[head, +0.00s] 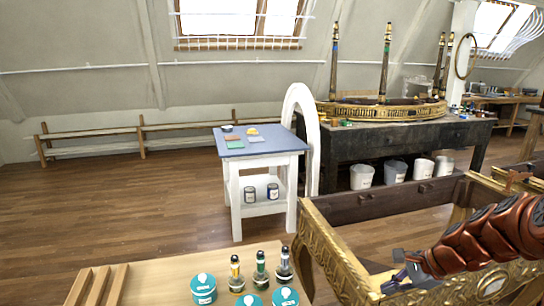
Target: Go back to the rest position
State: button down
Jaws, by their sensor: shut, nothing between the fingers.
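My gripper (392,284) shows at the lower right of the head view, at the end of my reddish-brown arm. Its fingers are small, point to the lower left and are shut with nothing held. It is in front of or over the carved gilt console frame (340,262); I cannot tell whether it touches it. Part of the frame is hidden behind my arm.
A pale wooden tabletop (160,275) in front bears teal-lidded tins (203,289), small bottles (260,272) and a slotted rack. A white table with a blue top (285,145), a white arch (301,95) and a dark workbench (350,146) stand behind. Floor at left is clear.

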jog(key=s+a+r+n+g+p, duration=0.1)
jog(key=s+a+r+n+g, duration=0.15)
jog(key=s+a+n, duration=0.5)
jog(key=s+a+r+n+g+h+p, duration=0.1)
jog(key=s+n, duration=0.4)
jog(key=s, duration=0.6)
jog(key=s+a+r+n+g+h+p, duration=0.2)
jog(key=s+a+n+h, duration=0.2)
jog(key=s, duration=0.8)
jog(key=shift+a+r+n+h, duration=0.4)
jog(key=shift+a+n, duration=0.15)
jog(key=shift+n, duration=0.4)
jog(key=shift+s+d, duration=0.1)
jog(key=shift+d, duration=0.05)
